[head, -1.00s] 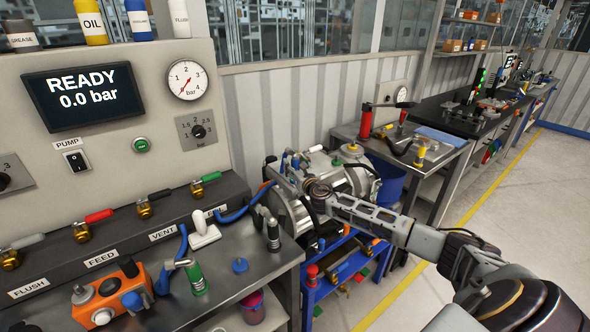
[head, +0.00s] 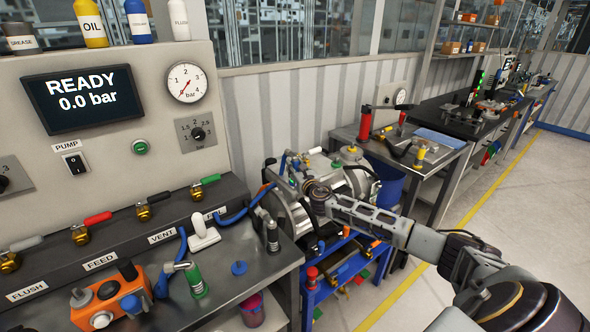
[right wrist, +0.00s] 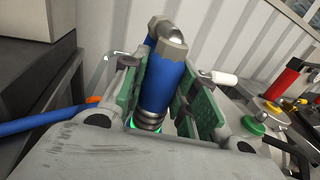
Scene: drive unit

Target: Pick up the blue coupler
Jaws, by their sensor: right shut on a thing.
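The blue coupler (right wrist: 163,84) has a metal elbow on top and a ringed metal lower end. In the right wrist view it stands between the green finger pads of my right gripper (right wrist: 168,95), which is shut on it. In the head view my right gripper (head: 293,178) is at the top of the grey drive unit (head: 294,216), and the blue coupler (head: 283,163) shows as a small blue piece there. I cannot tell whether its lower end is seated or clear of the unit. My left gripper is not in view.
A blue hose (right wrist: 40,122) with an orange end lies left of the gripper. The bench at left holds a green-sleeved coupler (head: 195,281), a white fitting (head: 203,235) and an orange box (head: 110,300). A side table (head: 432,158) stands behind the arm. The floor at right is clear.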

